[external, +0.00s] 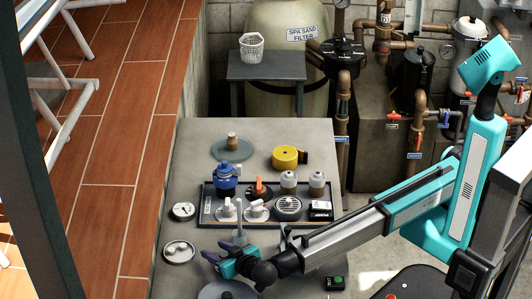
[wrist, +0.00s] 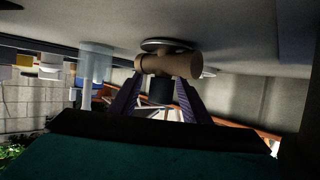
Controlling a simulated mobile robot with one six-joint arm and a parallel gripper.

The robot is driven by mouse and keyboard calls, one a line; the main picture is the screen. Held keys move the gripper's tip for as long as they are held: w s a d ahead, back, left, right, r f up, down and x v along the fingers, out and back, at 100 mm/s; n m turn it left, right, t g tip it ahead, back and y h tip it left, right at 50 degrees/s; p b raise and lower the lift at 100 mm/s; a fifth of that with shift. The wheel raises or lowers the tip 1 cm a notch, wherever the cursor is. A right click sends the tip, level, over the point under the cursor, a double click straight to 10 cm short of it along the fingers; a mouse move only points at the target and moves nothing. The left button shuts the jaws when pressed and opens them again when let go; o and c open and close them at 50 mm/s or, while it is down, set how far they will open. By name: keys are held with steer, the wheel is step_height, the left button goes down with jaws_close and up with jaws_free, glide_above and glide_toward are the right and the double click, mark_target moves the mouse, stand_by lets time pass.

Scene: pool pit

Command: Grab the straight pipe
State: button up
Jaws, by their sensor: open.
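My gripper (external: 225,249) is open, low over the left front of the grey table, with its dark purple fingers pointing left. In the wrist view, which appears upside down, the two fingers (wrist: 160,92) stand apart. A tan pipe-like piece (wrist: 165,65) shows between and just beyond the fingertips, by a round disc; a dark cylinder joins its middle. Contact with it cannot be told. In the external view a short tan upright cylinder (external: 232,139) stands on a round grey-green disc at the back. Which piece is the straight pipe is not clear.
A gauge (external: 183,210) and a round disc (external: 179,252) lie at left. A yellow roll (external: 285,157) lies behind. A clear cylinder (wrist: 97,62) shows beside the tan piece.

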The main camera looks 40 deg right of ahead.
steer(key=shift+c, duration=0.3)
jaws_close()
steer(key=shift+r, duration=0.15)
step_height(320, 180, up, 10)
steer(key=b, duration=0.2)
stand_by(0.7)
stand_by(0.5)
